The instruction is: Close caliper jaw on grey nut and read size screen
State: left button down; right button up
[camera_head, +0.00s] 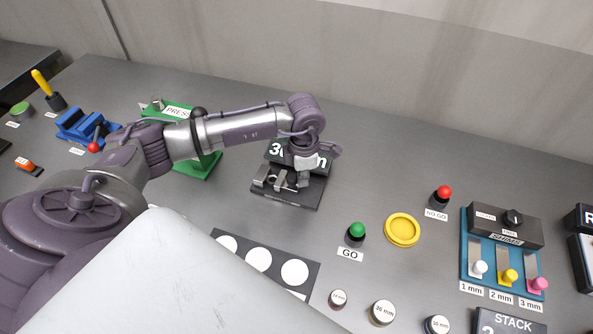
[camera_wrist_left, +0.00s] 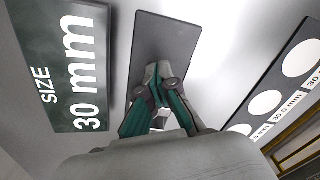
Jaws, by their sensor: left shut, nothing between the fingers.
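The caliper (camera_head: 286,193) is a dark plate with metal jaws, standing in the middle of the bench in the head view. The size screen (camera_wrist_left: 60,62) reads "SIZE 30 mm" in the left wrist view; in the head view the screen (camera_head: 276,150) is partly covered by my arm. My left gripper (camera_head: 294,180) is low over the caliper, pointing down; its fingers (camera_wrist_left: 160,92) are shut with nothing between them. In the wrist view they cover part of a dark plate (camera_wrist_left: 165,38). My right gripper is not in view.
A green GO button (camera_head: 357,231), a yellow round dish (camera_head: 402,230) and a red NO GO button (camera_head: 442,192) stand to the right. The shims stand (camera_head: 503,226) is farther right. A white-circled board (camera_head: 312,262) and several labelled round pieces (camera_head: 382,312) lie in front.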

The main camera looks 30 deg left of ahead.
pick_arm(q)
jog(key=shift+w+d+r, duration=0.2)
jog(key=shift+d+r, duration=0.4)
jog(key=shift+d, duration=0.25)
notch_tip(320, 180, up, 7)
jog(key=p, duration=0.4)
jog(key=shift+f, duration=0.15)
